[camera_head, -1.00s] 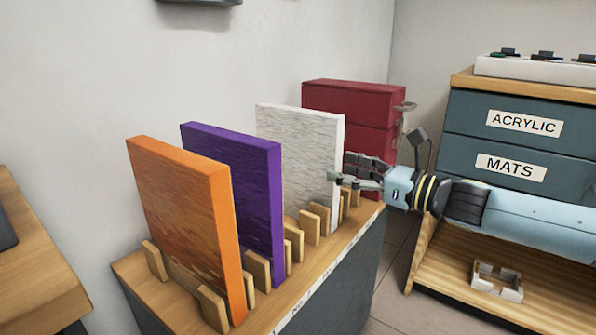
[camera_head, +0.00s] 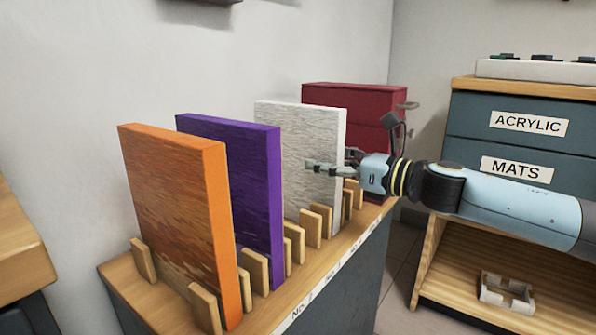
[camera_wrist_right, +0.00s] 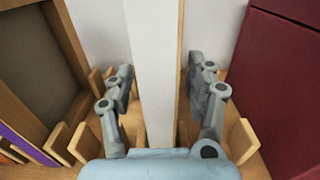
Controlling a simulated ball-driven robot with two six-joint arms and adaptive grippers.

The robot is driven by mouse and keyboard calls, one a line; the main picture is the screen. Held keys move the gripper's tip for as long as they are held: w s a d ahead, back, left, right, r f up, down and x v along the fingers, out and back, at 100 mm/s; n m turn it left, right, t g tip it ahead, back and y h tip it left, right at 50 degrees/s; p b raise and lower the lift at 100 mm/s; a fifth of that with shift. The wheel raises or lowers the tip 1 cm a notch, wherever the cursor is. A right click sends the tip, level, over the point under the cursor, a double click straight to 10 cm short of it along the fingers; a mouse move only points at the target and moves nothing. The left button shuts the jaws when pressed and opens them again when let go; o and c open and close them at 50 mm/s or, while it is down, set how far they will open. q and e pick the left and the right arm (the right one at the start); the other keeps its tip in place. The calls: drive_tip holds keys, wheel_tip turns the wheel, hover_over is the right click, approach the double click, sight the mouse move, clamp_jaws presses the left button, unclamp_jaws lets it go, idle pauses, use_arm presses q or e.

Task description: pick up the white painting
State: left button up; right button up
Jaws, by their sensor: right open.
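The white painting (camera_head: 300,150) stands upright in a slotted wooden rack, behind the purple and orange paintings. My right gripper (camera_head: 330,168) is at its right edge in the head view. In the right wrist view the white painting's pale edge (camera_wrist_right: 153,70) runs between the two open fingers of my right gripper (camera_wrist_right: 160,85). A gap shows on each side, so the fingers are around the edge and do not clearly touch it. My left gripper is not in view.
The purple painting (camera_head: 235,185) and orange painting (camera_head: 180,220) stand in the same rack, with several wooden pegs (camera_head: 255,270). Red boxes (camera_head: 350,115) stand behind. Dark drawers (camera_head: 520,145) and a shelf are at the right, and a wall is at the left.

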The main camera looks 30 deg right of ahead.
sight(344, 111)
clamp_jaws()
idle(0.3)
drive_tip(key=shift+r, duration=0.1)
drive_tip(key=shift+r, duration=0.25)
wheel_tip(344, 111, up, 6)
drive_tip(key=p, duration=0.3)
drive_tip(key=shift+d+f, duration=0.1)
drive_tip(key=shift+f, duration=0.1)
wheel_tip(344, 111, up, 4)
drive_tip(key=shift+f+p, duration=0.25)
drive_tip(key=shift+p, duration=0.9)
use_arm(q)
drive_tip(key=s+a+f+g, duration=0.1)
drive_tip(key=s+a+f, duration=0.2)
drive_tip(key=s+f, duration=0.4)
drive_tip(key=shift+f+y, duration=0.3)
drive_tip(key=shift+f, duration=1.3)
use_arm(e)
drive_tip(key=shift+r, duration=0.1)
